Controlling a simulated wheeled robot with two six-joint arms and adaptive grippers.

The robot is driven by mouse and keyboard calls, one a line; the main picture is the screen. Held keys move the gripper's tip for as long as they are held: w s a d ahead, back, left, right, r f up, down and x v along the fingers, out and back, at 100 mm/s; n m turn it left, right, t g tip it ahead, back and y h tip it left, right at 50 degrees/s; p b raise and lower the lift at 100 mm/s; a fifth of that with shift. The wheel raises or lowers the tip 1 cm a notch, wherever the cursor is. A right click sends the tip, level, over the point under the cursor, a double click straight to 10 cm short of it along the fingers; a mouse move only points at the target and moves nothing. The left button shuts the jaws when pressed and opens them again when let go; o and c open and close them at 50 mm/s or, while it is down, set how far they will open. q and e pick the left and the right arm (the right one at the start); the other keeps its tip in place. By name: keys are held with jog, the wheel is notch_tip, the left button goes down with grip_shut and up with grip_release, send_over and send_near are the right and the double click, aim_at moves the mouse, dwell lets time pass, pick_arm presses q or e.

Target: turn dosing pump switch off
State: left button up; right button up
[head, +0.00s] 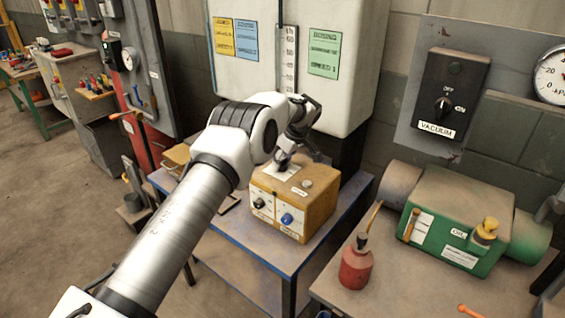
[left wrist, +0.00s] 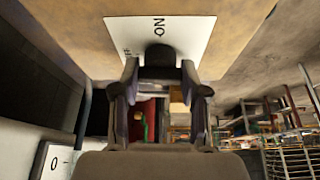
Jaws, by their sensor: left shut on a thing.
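The dosing pump (head: 318,208) is a yellow-orange box on a small blue-edged table, with a black knob (head: 259,203) and a blue knob (head: 287,218) on its front. A white switch plate (head: 283,171) lies on its top. My left gripper (head: 284,160) reaches down to that plate. In the left wrist view the plate (left wrist: 190,35) reads ON, with a second label mostly hidden at its left. The dark switch knob (left wrist: 160,54) sits between my left fingertips (left wrist: 160,76), which are shut on it. Its exact pointing is hidden by the fingers. My right gripper is not in view.
A white tank (head: 350,50) with coloured labels stands behind the pump. A vacuum switch box (head: 448,92) is on the wall at right. A green vacuum pump (head: 460,215) and a red oil can (head: 356,268) stand on the right bench. Open floor lies at left.

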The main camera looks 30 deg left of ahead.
pick_arm(q)
jog(key=shift+s+f+n, duration=0.1)
jog(key=shift+f+n, duration=0.1)
jog(key=shift+n, duration=0.2)
jog(key=o, duration=1.1)
jog(key=shift+o, duration=0.2)
jog(key=shift+a, duration=0.15)
jog(key=v, duration=1.2)
jog(key=shift+w, duration=0.3)
jog(key=shift+a, duration=0.1)
